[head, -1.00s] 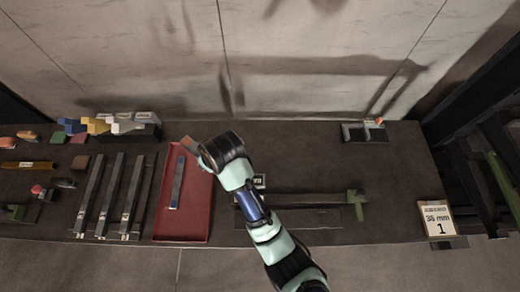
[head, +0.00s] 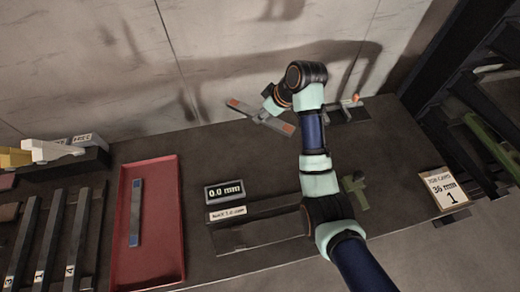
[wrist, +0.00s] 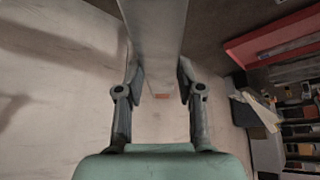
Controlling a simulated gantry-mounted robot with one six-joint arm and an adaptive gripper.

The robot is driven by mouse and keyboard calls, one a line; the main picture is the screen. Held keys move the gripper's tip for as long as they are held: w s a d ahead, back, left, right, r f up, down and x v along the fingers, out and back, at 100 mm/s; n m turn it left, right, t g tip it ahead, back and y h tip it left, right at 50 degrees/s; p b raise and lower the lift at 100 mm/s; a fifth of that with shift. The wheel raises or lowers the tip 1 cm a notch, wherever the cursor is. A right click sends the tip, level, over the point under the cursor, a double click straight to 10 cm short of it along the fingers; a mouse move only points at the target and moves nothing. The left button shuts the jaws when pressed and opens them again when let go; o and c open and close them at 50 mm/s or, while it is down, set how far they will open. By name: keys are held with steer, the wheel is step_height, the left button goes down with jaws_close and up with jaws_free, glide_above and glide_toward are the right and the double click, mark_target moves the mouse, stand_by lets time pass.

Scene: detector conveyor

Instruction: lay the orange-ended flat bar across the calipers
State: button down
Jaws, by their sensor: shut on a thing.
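My gripper (head: 268,109) is shut on the orange-ended flat bar (head: 245,107), near its middle. The bar is held at a slant above the back of the bench, with an orange patch at each end. In the wrist view, the grey bar (wrist: 156,35) runs between the fingers (wrist: 160,80). What look like the calipers are the long dark gauge (head: 265,232) with a 0.0 mm display (head: 224,191) and a green jaw (head: 355,192). The bar is apart from this gauge, towards the wall. My arm hides part of the gauge's right side.
A red tray (head: 165,245) holds a blue-ended bar (head: 136,212). Dark numbered rails (head: 50,235) lie to its left. A grey stand (head: 352,113) is at the back right, partly behind my arm. A 36 mm card (head: 442,188) stands at the right. The wall closes off the back.

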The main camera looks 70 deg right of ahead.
mark_target(258, 150)
step_height(258, 150, down, 20)
steer(key=b, duration=0.4)
steer(key=shift+r+b, duration=0.15)
steer(key=shift+b, duration=0.2)
steer(key=c, duration=0.7)
jaws_free()
steer(key=shift+f, duration=0.25)
steer(key=p+v, duration=0.3)
steer(key=v, duration=0.9)
steer(key=shift+r+p, duration=0.2)
steer(key=shift+p, duration=0.1)
